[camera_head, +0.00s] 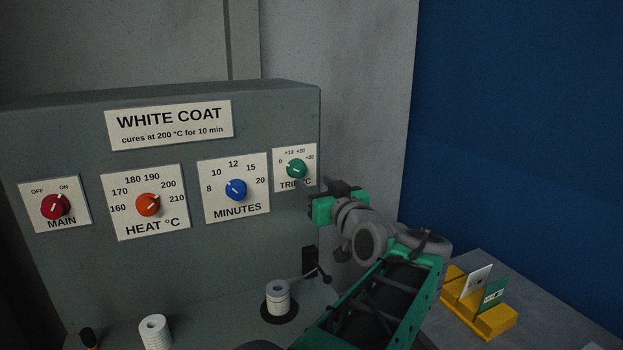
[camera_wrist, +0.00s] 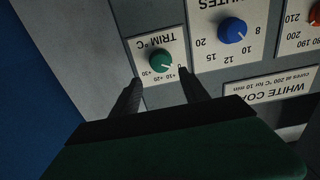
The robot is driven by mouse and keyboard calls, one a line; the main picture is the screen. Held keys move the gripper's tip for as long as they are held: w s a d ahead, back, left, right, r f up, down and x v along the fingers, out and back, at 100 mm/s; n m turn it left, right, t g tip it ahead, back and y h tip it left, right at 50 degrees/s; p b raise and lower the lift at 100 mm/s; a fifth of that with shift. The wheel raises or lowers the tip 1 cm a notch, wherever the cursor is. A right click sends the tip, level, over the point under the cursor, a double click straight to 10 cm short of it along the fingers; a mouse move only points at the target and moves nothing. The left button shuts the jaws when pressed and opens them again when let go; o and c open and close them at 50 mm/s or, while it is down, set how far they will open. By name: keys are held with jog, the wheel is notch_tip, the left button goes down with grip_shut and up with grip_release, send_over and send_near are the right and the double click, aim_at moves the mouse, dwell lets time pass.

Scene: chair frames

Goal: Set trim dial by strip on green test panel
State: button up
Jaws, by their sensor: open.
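The green trim dial (camera_head: 297,168) sits on a white plate at the right end of the grey control box. Its scale runs from 0 to +30; I cannot tell its exact setting. In the wrist view the dial (camera_wrist: 161,62) appears upside down, just beyond and between my fingertips. My gripper (camera_wrist: 161,80) is open and empty, its two dark fingers apart. In the head view my gripper (camera_head: 335,190) is just below and right of the dial. A small green panel (camera_head: 495,291) stands in a yellow holder (camera_head: 490,322) at the lower right; its strip is too small to read.
The red main switch (camera_head: 55,206), orange heat dial (camera_head: 148,204) and blue minutes dial (camera_head: 235,190) are left of the trim dial. A sign (camera_head: 168,125) reads white coat, 200 °C for 10 min. A white card (camera_head: 474,281) shares the holder.

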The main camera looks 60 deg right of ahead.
aim_at(301, 172)
jog(key=p+x, duration=0.6)
jog(key=x, duration=0.2)
jog(key=shift+w+d+f, duration=0.1)
jog(key=shift+w+d, duration=0.1)
jog(key=shift+w, duration=0.15)
jog(key=shift+c, duration=0.5)
jog(key=shift+s+a, duration=0.1)
jog(key=shift+a, duration=0.05)
jog(key=c, duration=0.6)
jog(key=m, duration=0.6)
jog(key=shift+m, duration=0.4)
jog(key=shift+c, duration=0.2)
jog(key=m, duration=0.6)
jog(key=shift+m, duration=0.4)
jog(key=m, duration=0.4)
jog(key=shift+m, duration=0.3)
jog(key=m, duration=0.4)
jog(key=o, duration=0.5)
jog(key=shift+m, duration=0.8)
jog(key=shift+c, duration=0.2)
jog(key=o, duration=0.5)
